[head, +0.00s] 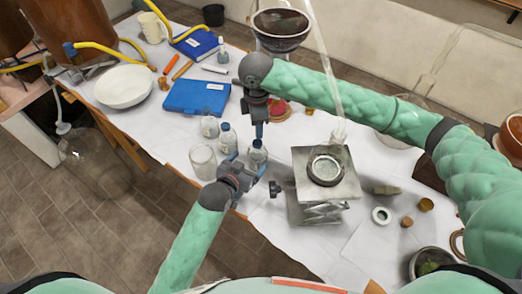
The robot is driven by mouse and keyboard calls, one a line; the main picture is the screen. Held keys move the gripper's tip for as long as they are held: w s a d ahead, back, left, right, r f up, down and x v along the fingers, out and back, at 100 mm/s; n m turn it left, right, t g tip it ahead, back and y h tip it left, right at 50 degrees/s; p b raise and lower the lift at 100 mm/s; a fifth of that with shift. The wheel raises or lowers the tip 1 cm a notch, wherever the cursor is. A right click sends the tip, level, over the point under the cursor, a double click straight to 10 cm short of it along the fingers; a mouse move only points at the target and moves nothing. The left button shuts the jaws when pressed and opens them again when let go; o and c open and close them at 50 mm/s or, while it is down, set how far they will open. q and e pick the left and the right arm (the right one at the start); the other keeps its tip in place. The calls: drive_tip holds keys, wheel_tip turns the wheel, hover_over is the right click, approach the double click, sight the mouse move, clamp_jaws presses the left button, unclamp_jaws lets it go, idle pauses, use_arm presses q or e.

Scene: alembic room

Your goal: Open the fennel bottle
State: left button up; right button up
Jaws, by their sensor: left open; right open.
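Several small clear bottles with blue-grey caps stand on the white-covered table; their labels are too small to read, so I cannot tell by name which is fennel. One bottle (257,156) stands upright between my two grippers. My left gripper (248,164) is open, with its fingers at the near side of this bottle; I cannot tell whether they touch it. My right gripper (259,124) is open and points down just above the same bottle's cap. Its fingertips partly hide the cap. Two similar bottles, one nearer (227,138) and one farther (209,126), stand to the left.
An empty glass jar (203,162) stands left of my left gripper. A metal lab jack (325,190) with a round dish is close on the right. A blue case (196,97) and a white bowl (124,87) lie farther left. The table's front edge runs below the bottles.

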sight(258, 152)
use_arm(q)
drive_tip(key=shift+x, duration=3.8)
